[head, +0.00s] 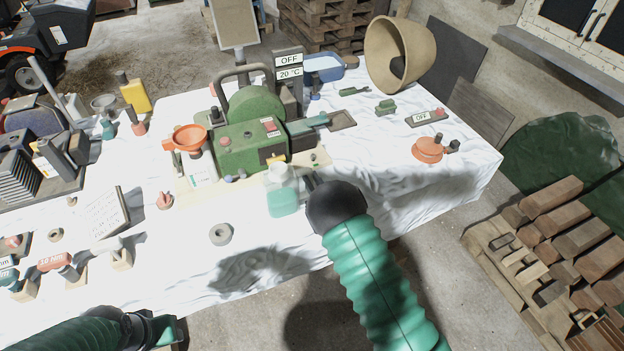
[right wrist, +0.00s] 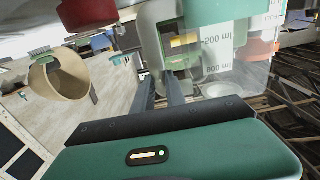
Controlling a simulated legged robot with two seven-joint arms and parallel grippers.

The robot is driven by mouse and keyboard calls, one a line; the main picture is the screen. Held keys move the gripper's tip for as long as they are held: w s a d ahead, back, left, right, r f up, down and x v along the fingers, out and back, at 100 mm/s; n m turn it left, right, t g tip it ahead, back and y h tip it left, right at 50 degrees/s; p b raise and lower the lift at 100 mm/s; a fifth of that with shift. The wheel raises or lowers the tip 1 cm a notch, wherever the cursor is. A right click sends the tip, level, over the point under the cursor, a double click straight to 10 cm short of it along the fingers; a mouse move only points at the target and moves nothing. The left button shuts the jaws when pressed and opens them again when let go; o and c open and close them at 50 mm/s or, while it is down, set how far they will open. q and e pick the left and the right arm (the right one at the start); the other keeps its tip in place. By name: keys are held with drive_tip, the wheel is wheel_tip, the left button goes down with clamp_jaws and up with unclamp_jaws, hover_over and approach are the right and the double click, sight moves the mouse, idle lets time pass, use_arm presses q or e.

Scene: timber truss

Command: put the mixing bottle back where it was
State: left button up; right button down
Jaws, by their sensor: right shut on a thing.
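The mixing bottle (head: 283,200) is clear, with teal contents low in it and a pale top. It looks upright in the head view, in front of the green machine. My right gripper (head: 306,183) is shut on it from its right side. In the right wrist view the bottle (right wrist: 240,50) shows volume marks, and the gripper's two dark fingers (right wrist: 160,92) reach to it. I cannot tell whether its base touches the table. My left gripper (head: 160,330) is at the bottom left, and its fingers are too unclear to judge.
A grey ring (head: 220,234) lies in front on the white-covered table (head: 330,245). An orange round piece (head: 428,150) is at the right. Cloth right of the bottle is mostly clear.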

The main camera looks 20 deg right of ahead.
drive_tip(key=shift+d, duration=0.3)
drive_tip(key=c, duration=1.7)
unclamp_jaws()
drive_tip(key=shift+s+f, duration=0.1)
drive_tip(key=o, duration=0.3)
use_arm(q)
drive_tip(key=shift+s+d, duration=0.1)
drive_tip(key=shift+d, duration=0.05)
use_arm(e)
drive_tip(key=shift+o, duration=0.2)
drive_tip(key=shift+a, duration=0.2)
